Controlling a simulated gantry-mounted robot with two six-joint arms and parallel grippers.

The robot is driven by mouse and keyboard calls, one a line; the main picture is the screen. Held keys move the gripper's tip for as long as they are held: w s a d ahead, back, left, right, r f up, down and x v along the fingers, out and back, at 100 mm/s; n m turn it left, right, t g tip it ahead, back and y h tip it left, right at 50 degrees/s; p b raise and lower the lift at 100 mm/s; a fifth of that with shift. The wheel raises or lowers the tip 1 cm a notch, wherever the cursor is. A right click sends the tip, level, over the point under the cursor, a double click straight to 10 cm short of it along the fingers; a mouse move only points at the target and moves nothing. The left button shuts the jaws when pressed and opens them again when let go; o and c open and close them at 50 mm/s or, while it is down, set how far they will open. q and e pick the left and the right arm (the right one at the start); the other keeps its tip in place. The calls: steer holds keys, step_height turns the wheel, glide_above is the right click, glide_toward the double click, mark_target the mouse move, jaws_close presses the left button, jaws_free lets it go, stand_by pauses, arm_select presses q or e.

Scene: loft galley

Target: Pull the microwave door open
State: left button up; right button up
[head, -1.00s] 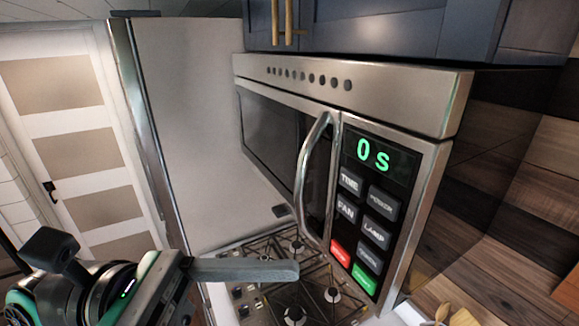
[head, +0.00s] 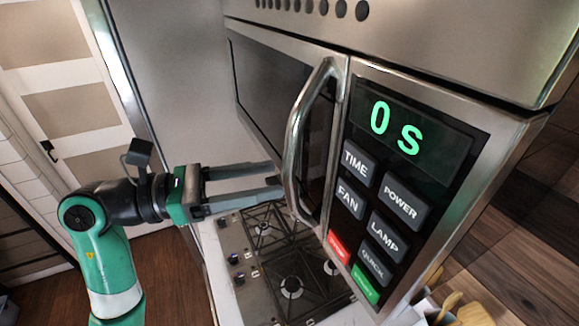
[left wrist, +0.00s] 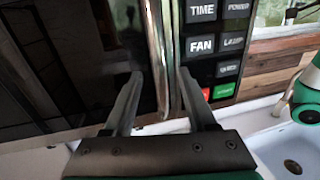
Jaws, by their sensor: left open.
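The stainless microwave (head: 430,65) fills much of the head view, with its dark-windowed door (head: 262,85) shut. Its curved vertical metal handle (head: 297,140) stands between the window and the control panel. My left gripper (head: 277,180) is open and empty, with its fingertips close to the lower part of the handle, at its left in the head view. In the left wrist view the handle (left wrist: 165,50) runs between the lines of the two open fingers (left wrist: 160,75). I cannot tell whether either finger touches it. My right gripper is not in view.
A gas stove (head: 290,275) lies below the microwave. The control panel (head: 400,180) shows "0 s" and several buttons. Wooden utensils (head: 455,308) stand at the lower right. A sink (left wrist: 285,150) is right in the left wrist view. A white door (head: 75,110) stands at left.

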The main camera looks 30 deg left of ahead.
mark_target(289, 176)
arm_select(q)
steer(key=x, duration=0.4)
steer(key=shift+w+d+p, duration=0.2)
steer(key=shift+p, duration=0.15)
steer(key=shift+c, duration=0.4)
jaws_close()
stand_by(0.7)
